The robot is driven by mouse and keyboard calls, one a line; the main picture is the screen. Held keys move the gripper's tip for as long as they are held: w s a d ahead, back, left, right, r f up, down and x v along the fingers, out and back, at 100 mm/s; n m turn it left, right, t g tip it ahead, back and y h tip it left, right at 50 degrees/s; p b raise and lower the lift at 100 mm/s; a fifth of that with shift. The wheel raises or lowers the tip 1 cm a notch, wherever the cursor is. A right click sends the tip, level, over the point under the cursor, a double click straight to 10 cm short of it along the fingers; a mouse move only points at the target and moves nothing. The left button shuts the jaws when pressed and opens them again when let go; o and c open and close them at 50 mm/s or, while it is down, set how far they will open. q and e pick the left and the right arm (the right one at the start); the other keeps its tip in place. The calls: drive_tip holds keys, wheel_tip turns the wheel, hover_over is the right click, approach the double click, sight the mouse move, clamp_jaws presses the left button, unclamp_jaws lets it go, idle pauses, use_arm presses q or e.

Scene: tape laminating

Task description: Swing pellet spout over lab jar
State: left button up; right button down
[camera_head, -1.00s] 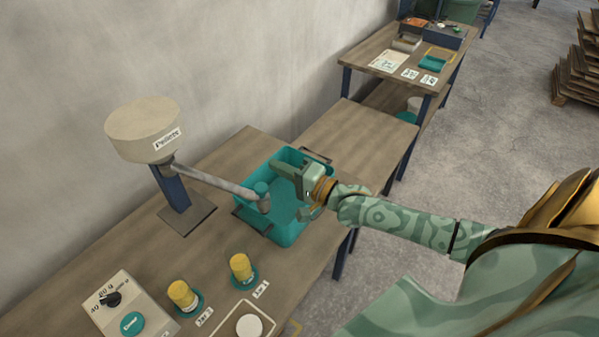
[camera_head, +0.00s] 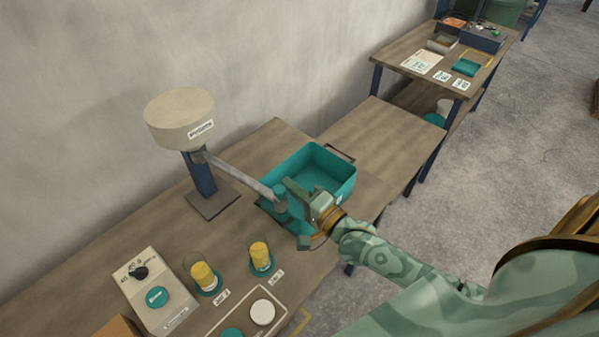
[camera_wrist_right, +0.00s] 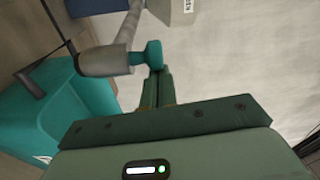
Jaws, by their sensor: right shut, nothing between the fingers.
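The cream pellet hopper (camera_head: 172,122) stands on a dark post on the bench. Its grey spout arm (camera_head: 238,174) reaches right, and its teal-knobbed end (camera_head: 281,196) is over the near-left edge of the teal bin (camera_head: 332,168). Two yellow-filled jars, a left one (camera_head: 204,277) and a right one (camera_head: 261,257), stand on teal discs nearer me. My right gripper (camera_head: 291,188) is shut and empty, against or very near the knob's far-right side. In the wrist view, the shut fingers (camera_wrist_right: 156,75) are beside the teal knob (camera_wrist_right: 149,56); contact is unclear. My left gripper is out of view.
A control box (camera_head: 152,290) with a dial and teal button stands left of the jars. A framed pad with a white disc (camera_head: 262,312) is at the front. A second bench (camera_head: 385,135) lies beyond the bin.

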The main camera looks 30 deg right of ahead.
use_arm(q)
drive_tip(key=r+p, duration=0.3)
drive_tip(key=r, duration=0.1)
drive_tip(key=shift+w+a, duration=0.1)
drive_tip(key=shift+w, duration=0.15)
use_arm(e)
drive_tip(key=s+a+m+h, duration=0.2)
drive_tip(key=s+a+h, duration=0.1)
drive_tip(key=a, duration=0.5)
drive_tip(key=shift+s+a+t, duration=0.25)
drive_tip(key=shift+s+t, duration=0.05)
drive_tip(key=shift+s, duration=0.1)
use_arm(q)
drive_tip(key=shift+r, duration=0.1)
use_arm(e)
drive_tip(key=shift+r, duration=0.1)
